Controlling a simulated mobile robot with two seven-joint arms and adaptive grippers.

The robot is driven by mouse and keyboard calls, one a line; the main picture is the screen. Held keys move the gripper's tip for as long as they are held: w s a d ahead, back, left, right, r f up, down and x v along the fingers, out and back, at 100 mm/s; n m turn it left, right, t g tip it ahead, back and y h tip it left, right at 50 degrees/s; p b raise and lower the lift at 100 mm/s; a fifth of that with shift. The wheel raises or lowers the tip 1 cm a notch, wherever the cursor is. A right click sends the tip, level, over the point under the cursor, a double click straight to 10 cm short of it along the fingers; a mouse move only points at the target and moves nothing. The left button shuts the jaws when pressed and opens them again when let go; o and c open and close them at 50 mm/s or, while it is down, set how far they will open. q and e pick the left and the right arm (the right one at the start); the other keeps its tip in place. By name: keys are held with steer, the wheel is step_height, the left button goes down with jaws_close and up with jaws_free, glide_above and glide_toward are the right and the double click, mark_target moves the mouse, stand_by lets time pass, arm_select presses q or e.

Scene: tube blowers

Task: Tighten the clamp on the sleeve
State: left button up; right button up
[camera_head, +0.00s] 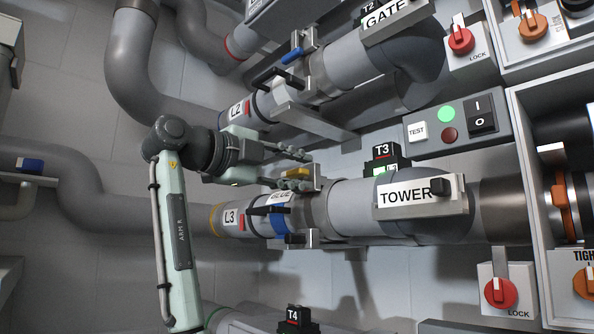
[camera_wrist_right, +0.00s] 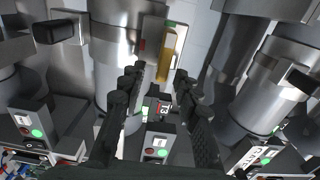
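In the head view, a grey pipe marked L3 carries a metal sleeve (camera_head: 313,212) with a blue band (camera_head: 281,222) beside it. Black clamp levers (camera_head: 265,211) sit at the band, and another dark handle (camera_head: 295,238) is below. My right gripper (camera_head: 307,168) is open just above this pipe, its fingers pointing right. In the right wrist view, the open fingers (camera_wrist_right: 156,78) have empty space between them. A yellow handle (camera_wrist_right: 168,55) on a pale plate lies beyond the fingertips, apparently untouched. My left gripper is out of view.
The upper L2 pipe has a blue lever (camera_head: 292,56) and a black lever (camera_head: 262,77). The TOWER plate (camera_head: 405,195) and T3 box (camera_head: 384,155) are to the right. A switch panel (camera_head: 458,128) and red lock knobs (camera_head: 499,292) stand farther right.

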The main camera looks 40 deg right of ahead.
steer(key=s+a, duration=0.1)
steer(key=a, duration=1.1)
stand_by(0.4)
